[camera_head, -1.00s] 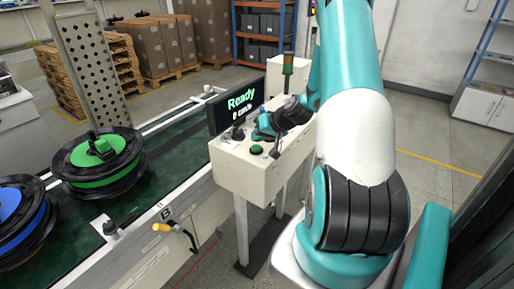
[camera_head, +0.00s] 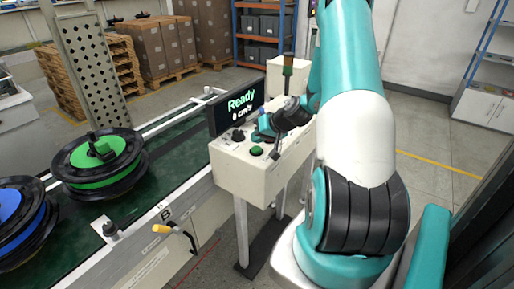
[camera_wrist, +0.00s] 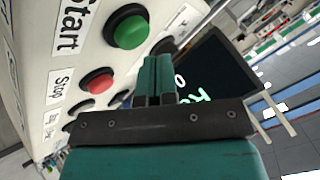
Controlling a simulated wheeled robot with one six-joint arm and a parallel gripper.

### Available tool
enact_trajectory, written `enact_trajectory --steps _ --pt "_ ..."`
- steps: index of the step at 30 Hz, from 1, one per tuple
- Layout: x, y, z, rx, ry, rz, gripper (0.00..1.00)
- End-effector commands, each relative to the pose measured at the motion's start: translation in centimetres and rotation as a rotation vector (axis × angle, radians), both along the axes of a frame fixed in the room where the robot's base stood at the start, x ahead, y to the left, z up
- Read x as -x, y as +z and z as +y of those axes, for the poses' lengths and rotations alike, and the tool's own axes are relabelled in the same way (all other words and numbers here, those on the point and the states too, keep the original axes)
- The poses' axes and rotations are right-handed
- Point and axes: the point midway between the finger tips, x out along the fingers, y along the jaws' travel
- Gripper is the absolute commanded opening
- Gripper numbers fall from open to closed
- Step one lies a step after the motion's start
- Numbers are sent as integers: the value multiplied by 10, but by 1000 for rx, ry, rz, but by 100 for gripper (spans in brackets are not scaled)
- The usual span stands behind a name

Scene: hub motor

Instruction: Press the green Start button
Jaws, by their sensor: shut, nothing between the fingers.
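The green Start button (camera_wrist: 129,30) stands in a dark ring on the pale control box, beside a label reading "Start" in the wrist view. In the head view the green button (camera_head: 256,151) is on the top of the box (camera_head: 250,175), near its front left part. A red Stop button (camera_wrist: 97,82) is next to it, with a "Stop" label. My gripper (camera_wrist: 158,62) is shut and empty; its fingertips are near the green button, and I see a gap in the picture between them. In the head view my gripper (camera_head: 276,150) hangs over the box, right of the green button.
A screen (camera_head: 238,107) reading "Ready" stands behind the box and also shows in the wrist view (camera_wrist: 215,75). A conveyor (camera_head: 160,160) on the left carries a green hub (camera_head: 100,160) and a blue hub (camera_head: 15,215). A yellow-handled lever (camera_head: 170,229) sits on its side.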

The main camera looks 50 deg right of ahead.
Motion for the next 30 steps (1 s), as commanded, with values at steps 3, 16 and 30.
enact_trajectory --steps 3,16,30 --pt "0 0 0 0 0 0 0" --pt "0 0 0 0 0 0 0" --pt "0 -9 0 0 0 0 0"
